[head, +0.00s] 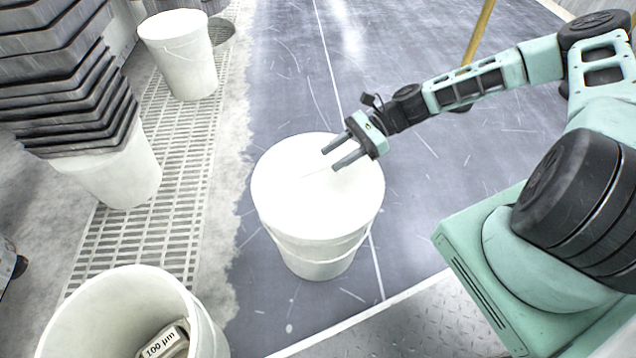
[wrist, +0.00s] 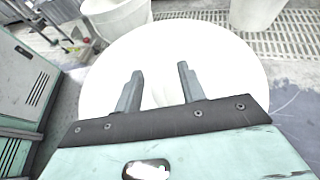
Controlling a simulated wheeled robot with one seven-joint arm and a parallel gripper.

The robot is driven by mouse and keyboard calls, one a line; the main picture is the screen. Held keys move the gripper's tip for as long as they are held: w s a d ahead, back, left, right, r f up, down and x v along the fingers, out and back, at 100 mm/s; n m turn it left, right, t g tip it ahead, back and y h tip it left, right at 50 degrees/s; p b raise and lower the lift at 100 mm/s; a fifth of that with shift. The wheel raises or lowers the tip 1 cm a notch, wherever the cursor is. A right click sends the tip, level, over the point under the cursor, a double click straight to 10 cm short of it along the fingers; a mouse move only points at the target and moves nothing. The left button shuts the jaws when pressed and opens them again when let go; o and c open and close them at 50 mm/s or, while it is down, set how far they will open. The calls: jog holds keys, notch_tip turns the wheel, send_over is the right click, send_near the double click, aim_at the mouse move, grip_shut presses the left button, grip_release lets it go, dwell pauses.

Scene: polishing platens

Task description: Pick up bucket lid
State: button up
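The white bucket lid (head: 300,195) lies flat on top of a white bucket (head: 318,258) standing on the dark floor at the middle of the head view. The lid also fills the middle of the wrist view (wrist: 215,55) as a broad white disc. My gripper (head: 334,158) is over the far right part of the lid, its two grey fingers apart and pointing left. In the wrist view the fingers (wrist: 160,78) are spread with only the white lid surface beyond them. Nothing is held. I cannot tell how small the gap between fingertips and lid is.
An open white bucket (head: 60,318) holding a block marked 100 µm stands at the lower left. Another white bucket (head: 180,55) stands on the floor grating (head: 165,150). Dark stacked trays (head: 65,85) rise above a further bucket (head: 118,180). Dark floor right of the lidded bucket is clear.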

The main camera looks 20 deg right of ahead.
aim_at(318, 166)
jog(key=b+x, duration=0.2)
jog(key=x, duration=0.1)
jog(key=b+x, duration=0.1)
jog(key=x, duration=0.1)
jog(key=shift+s+r, duration=0.2)
jog(key=shift+s, duration=0.2)
jog(key=shift+a, duration=0.4)
grip_shut()
